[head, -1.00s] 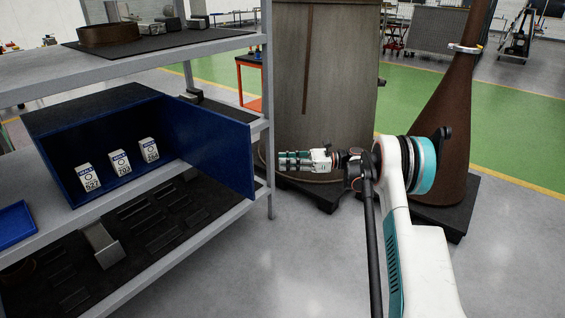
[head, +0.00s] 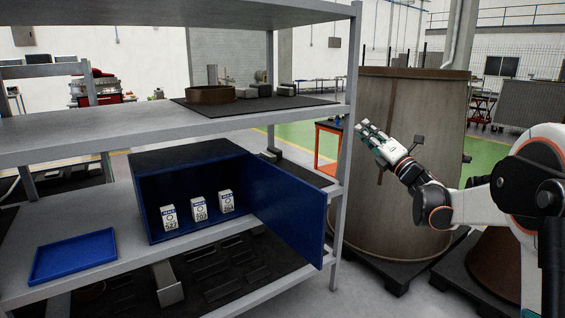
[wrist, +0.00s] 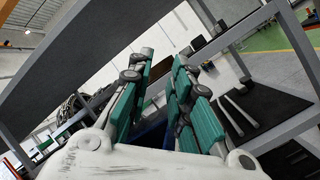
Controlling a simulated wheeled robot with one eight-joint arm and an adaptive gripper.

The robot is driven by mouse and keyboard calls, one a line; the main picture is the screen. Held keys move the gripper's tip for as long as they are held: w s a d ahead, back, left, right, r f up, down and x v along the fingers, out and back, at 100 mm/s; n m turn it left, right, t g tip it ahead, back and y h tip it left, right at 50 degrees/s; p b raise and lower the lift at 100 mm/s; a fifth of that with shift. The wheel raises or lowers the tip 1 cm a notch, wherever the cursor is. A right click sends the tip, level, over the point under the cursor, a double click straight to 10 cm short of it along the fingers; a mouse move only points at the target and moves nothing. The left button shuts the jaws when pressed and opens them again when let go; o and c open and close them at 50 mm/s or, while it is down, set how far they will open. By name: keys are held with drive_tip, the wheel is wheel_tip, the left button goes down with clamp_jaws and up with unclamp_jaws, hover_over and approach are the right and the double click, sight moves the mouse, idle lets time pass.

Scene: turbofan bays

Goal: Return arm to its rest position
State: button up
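My gripper (head: 364,131) is raised at the right of the shelf unit, in front of the large grey-brown cylinder (head: 400,190), with its fingers pointing up and left. In the wrist view the two teal-padded fingers (wrist: 162,66) stand apart with a gap between them and nothing held. My white arm (head: 470,205) reaches in from the right edge, bent at the elbow.
The shelf unit (head: 345,150) holds a blue cabinet (head: 150,205) with its door (head: 288,215) swung open toward my arm. Several small white boxes (head: 198,207) stand inside. A blue tray (head: 75,256) lies left. The cylinder stands close behind my gripper.

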drive_tip(key=s+d+r+m+t+h, duration=0.2)
drive_tip(key=s+r+m+h, duration=0.4)
drive_tip(key=m, duration=0.4)
drive_tip(key=s+d+f+m+g+h, duration=0.1)
drive_tip(key=s+f+m+g+h, duration=0.25)
drive_tip(key=s+m+h, duration=0.45)
drive_tip(key=s+a+f+m+g+y, duration=0.1)
drive_tip(key=s+a+f+m+g, duration=0.2)
drive_tip(key=s+f, duration=0.5)
drive_tip(key=s+a+f+m+g+y, duration=0.1)
drive_tip(key=s+a+f+m+g, duration=0.2)
drive_tip(key=s+f, duration=0.6)
drive_tip(key=s+a+f+m+g+y, duration=0.1)
drive_tip(key=s+a+f+m+g, duration=0.2)
drive_tip(key=s, duration=1.5)
wheel_tip(320, 180, down, 6)
drive_tip(key=m+g, duration=0.2)
drive_tip(key=m, duration=0.2)
